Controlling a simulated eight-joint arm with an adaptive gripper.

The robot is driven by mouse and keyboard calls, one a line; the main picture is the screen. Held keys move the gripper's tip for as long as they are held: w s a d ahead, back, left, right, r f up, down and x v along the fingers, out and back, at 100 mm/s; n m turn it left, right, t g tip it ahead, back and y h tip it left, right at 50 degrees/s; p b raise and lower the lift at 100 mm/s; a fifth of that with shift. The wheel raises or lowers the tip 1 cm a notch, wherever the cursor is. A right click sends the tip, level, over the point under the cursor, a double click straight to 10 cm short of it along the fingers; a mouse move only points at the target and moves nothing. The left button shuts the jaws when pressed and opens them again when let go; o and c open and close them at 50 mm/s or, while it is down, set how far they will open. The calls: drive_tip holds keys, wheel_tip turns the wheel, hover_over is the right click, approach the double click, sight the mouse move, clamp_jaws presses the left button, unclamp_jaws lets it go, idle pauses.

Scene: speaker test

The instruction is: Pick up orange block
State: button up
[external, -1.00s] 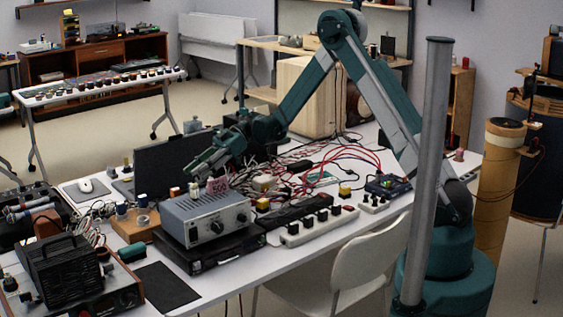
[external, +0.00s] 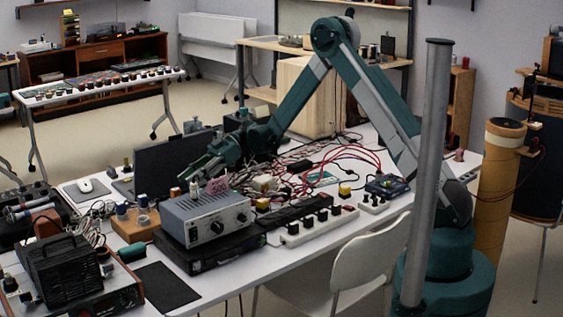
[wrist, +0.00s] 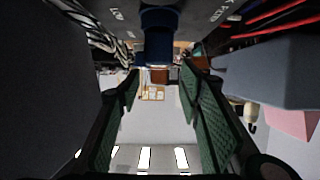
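No plain orange block stands out clearly. The nearest match in the external view is an orange-brown wooden block (external: 126,231), with blue and grey spools on it, left of the grey amplifier (external: 207,217). I cannot tell if it is the task's block. My gripper (external: 188,176) is above the back left of the amplifier, in front of the dark laptop (external: 168,165). In the wrist view my gripper (wrist: 162,105) is open, with its green-padded fingers apart and nothing between them. A dark blue rounded object (wrist: 158,50) shows beyond them at the top.
A pink note (external: 217,185) stands at the amplifier's back edge, close to my gripper. Power strips (external: 318,228) and tangled red cables (external: 340,160) lie to the right. A black mat (external: 167,287) leaves some flat room at the front.

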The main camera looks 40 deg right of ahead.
sight(177, 188)
drive_tip(key=shift+a+f, duration=0.1)
drive_tip(key=shift+a, duration=0.1)
drive_tip(key=shift+b+x, duration=0.65)
drive_tip(key=shift+x, duration=1.9)
drive_tip(key=shift+w, duration=0.1)
drive_tip(key=shift+c, duration=0.5)
drive_tip(key=c, duration=0.9)
